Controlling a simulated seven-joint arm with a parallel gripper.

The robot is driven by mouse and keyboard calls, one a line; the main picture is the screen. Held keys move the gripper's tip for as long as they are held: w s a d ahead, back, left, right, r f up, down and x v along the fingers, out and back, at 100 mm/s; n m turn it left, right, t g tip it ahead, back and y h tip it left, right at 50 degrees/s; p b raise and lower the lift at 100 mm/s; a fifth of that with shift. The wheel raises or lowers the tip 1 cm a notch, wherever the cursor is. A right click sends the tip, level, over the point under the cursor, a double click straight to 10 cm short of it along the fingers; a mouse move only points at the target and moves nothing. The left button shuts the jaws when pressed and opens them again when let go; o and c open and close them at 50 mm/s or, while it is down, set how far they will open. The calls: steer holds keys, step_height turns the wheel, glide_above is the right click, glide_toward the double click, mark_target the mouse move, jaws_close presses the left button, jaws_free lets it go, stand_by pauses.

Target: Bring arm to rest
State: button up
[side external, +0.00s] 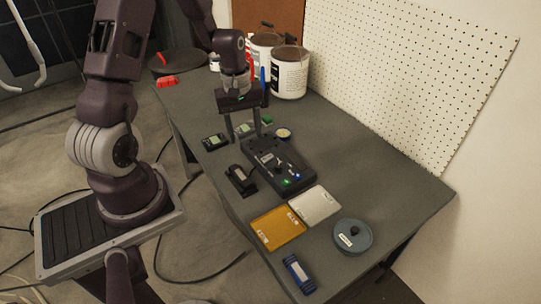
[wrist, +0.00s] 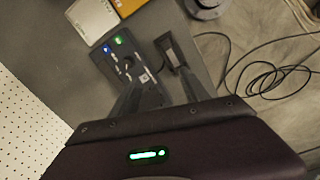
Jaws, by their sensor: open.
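My gripper (side external: 244,131) is open and empty. In the side external view it hangs fingers down above the far part of the grey table (side external: 385,180), just behind a black device (side external: 278,163) with lit blue and green lights. In the wrist view the two fingers of my gripper (wrist: 160,95) are spread apart, with the black device (wrist: 124,58) beyond them.
A black holder (side external: 241,179) stands at the left edge. Paint cans (side external: 289,73) stand behind, beside a pegboard (side external: 420,70).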

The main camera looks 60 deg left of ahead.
steer(key=s+d+r+m+t+y, duration=0.15)
steer(key=d+r+m, duration=0.45)
steer(key=r, duration=0.7)
steer(key=s+d+r+m+t, duration=0.3)
steer(key=s+d+r+m, duration=0.5)
steer(key=s+d, duration=0.3)
steer(key=s+r+h, duration=0.1)
steer(key=s, duration=0.2)
steer(key=shift+r, duration=0.4)
steer(key=shift+t, duration=0.25)
